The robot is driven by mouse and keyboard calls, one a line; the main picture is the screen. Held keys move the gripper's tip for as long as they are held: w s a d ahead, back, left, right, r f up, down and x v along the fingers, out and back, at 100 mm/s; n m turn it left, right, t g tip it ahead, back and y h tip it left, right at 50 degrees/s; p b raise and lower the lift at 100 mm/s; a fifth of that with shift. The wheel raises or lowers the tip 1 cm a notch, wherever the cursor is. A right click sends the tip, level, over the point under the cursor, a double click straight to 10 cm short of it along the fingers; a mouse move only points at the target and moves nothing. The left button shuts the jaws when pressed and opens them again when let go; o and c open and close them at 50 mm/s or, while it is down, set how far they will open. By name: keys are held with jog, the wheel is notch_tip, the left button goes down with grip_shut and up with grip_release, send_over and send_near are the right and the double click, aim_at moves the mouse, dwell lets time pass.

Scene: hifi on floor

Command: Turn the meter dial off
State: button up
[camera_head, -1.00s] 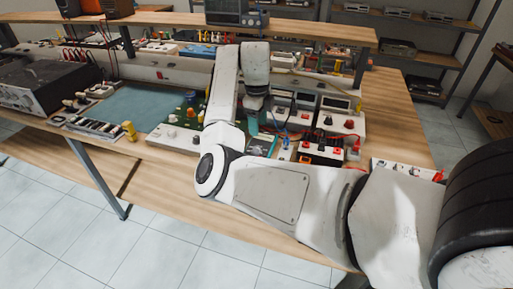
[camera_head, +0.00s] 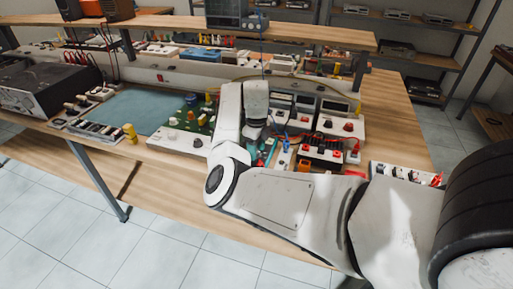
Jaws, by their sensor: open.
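A green circuit board (camera_head: 188,122) lies left of my gripper. A black box with red terminals (camera_head: 322,148) and cables lies right. A black instrument (camera_head: 45,85) and blue mat (camera_head: 130,107) are farther left. A raised shelf (camera_head: 180,28) runs behind.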

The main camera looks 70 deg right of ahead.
jog(key=shift+f, duration=0.1)
grip_shut()
dwell(0.5)
